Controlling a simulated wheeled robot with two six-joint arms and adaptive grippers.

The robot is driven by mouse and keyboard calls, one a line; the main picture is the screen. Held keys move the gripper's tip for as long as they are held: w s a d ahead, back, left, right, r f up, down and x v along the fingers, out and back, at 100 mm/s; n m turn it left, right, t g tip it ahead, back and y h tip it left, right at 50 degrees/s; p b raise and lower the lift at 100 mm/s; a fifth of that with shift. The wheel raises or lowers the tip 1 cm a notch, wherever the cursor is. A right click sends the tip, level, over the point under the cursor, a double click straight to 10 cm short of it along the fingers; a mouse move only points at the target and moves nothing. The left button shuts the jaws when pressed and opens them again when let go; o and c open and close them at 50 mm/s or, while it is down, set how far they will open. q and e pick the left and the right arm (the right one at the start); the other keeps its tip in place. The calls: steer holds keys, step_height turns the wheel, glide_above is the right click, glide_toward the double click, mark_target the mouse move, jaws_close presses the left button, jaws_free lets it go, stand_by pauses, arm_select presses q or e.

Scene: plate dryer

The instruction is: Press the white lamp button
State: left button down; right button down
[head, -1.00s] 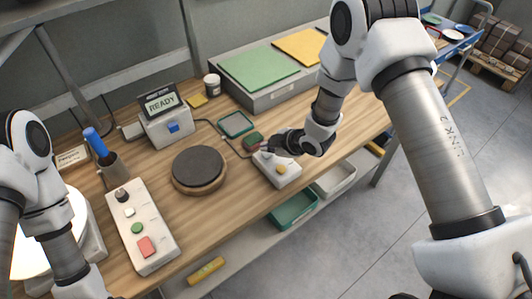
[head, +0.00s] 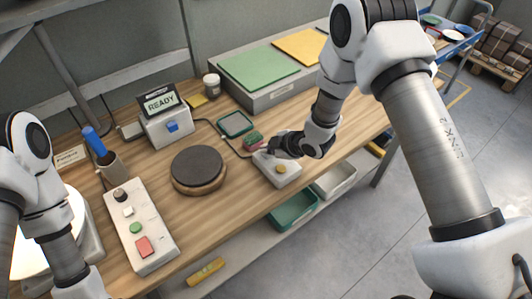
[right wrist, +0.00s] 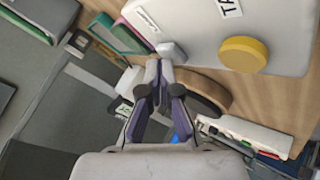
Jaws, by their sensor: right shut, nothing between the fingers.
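A white control box (head: 287,180) with a yellow round button (head: 281,169) stands near the table's front edge. In the right wrist view, the box (right wrist: 205,25) carries a small white square button (right wrist: 172,52) and the yellow button (right wrist: 243,54). My right gripper (head: 270,150) is over the box's far left part, its fingers shut and empty. In the right wrist view, its fingertips (right wrist: 158,66) are right beside the white button; I cannot tell whether they touch. Another white button (head: 127,211) is on the long panel at left. My left gripper is out of view.
A dark round plate (head: 198,166) lies left of the box. The long panel (head: 154,262) also has green and red buttons. A "READY" display (head: 159,101) stands behind.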

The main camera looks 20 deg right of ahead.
steer(key=shift+f, duration=0.2)
steer(key=shift+r, duration=0.15)
steer(key=shift+r+p, duration=0.4)
steer(key=shift+r, duration=0.2)
step_height(320, 180, up, 6)
steer(key=p, duration=0.4)
stand_by(0.5)
